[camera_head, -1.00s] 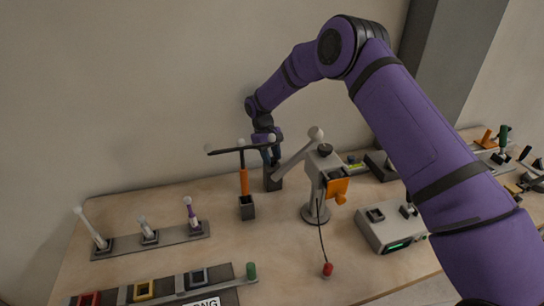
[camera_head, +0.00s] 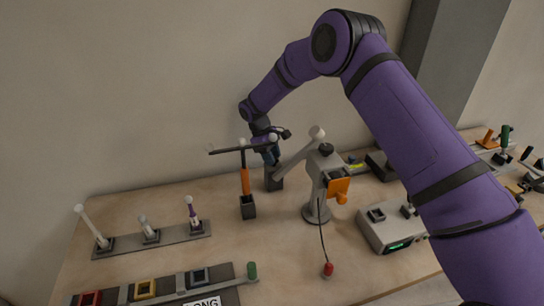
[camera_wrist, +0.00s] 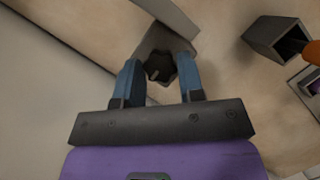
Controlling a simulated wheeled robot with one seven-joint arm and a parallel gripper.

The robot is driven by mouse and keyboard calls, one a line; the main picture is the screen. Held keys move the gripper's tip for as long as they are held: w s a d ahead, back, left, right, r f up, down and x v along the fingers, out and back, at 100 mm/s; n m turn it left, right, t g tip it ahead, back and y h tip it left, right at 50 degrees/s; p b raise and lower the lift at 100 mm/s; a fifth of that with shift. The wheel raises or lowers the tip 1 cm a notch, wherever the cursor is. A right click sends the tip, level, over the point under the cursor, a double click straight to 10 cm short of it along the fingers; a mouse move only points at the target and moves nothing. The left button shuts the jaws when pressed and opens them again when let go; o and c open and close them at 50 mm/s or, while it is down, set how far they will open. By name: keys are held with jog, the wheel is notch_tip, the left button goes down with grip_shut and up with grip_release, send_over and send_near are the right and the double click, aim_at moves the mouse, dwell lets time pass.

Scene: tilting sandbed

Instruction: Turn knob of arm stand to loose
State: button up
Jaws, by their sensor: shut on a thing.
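In the wrist view, a dark lobed knob (camera_wrist: 160,67) sits on a grey block (camera_wrist: 153,42). My gripper (camera_wrist: 159,72) has its two blue fingers on either side of the knob, shut on it. In the head view, my gripper (camera_head: 271,156) is at the back of the table, above a dark grey block (camera_head: 274,182). A slanted grey arm (camera_head: 297,159) with a pale ball end rises to the right there and partly covers the view. The knob in my fingers cannot be made out in the head view.
An orange-handled tool (camera_head: 245,181) with a dark crossbar stands in a holder just left of my gripper. A grey post (camera_head: 318,190) with a black top knob and orange part stands to the right. A meter box (camera_head: 392,229) lies farther right. The wall is close behind.

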jog(key=o, duration=0.6)
jog(key=shift+o, duration=0.2)
jog(key=v, duration=1)
jog(key=shift+a+r, duration=0.15)
jog(key=shift+r, duration=0.15)
jog(key=shift+w+r, duration=0.1)
jog(key=shift+w, duration=0.05)
